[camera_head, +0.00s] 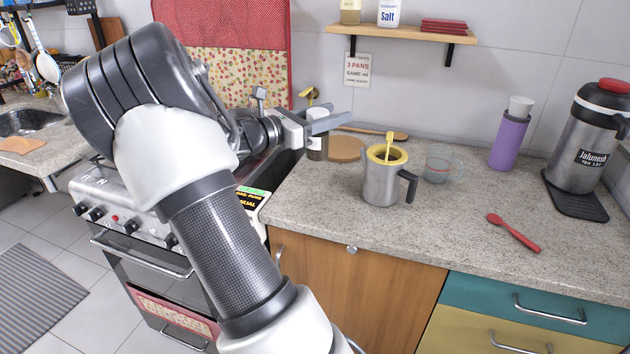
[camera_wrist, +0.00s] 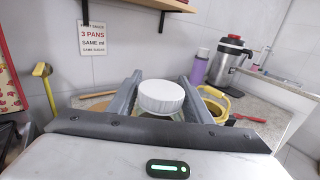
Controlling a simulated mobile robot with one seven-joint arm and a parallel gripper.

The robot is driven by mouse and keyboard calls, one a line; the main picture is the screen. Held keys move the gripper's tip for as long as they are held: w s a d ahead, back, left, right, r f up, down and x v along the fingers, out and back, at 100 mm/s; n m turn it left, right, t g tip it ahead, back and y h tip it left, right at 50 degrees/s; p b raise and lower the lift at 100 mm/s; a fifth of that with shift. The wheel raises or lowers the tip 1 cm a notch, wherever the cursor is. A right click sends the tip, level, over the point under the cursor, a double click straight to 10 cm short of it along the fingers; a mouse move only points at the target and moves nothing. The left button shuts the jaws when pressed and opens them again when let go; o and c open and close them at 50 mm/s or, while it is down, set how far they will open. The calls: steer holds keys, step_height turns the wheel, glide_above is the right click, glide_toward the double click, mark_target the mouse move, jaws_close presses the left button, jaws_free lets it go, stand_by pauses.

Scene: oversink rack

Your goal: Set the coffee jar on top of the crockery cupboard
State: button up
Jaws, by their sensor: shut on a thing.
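My gripper (camera_head: 322,118) is shut on the coffee jar (camera_head: 317,147), a small jar with dark contents, above the back left of the speckled counter. In the wrist view its round white lid (camera_wrist: 161,96) shows between the two grey fingers; most of the jar's body is hidden below. In the head view the fingers cover the jar's top, and I cannot tell whether its base is clear of the counter. I cannot make out a crockery cupboard for certain in either view.
A steel jug with a yellow rim (camera_head: 382,178), a clear cup (camera_head: 438,165), a purple bottle (camera_head: 509,143), a large flask (camera_head: 590,135) and a red spoon (camera_head: 514,233) stand or lie on the counter. A round wooden board (camera_head: 346,149) lies behind. A wall shelf (camera_head: 400,33) hangs above.

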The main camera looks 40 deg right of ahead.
mark_target(307, 158)
step_height(307, 158, down, 9)
steer(key=b, duration=0.2)
steer(key=shift+f+b, duration=0.2)
steer(key=shift+b, duration=0.15)
steer(key=shift+s, duration=0.1)
steer(key=o, duration=1.3)
steer(key=shift+f, duration=0.1)
steer(key=shift+a, duration=0.4)
steer(key=a, duration=0.2)
steer(key=a+p, duration=0.1)
steer(key=a, duration=0.1)
steer(key=w+a, duration=0.1)
steer(key=a, duration=0.1)
steer(key=shift+a+p, duration=0.35)
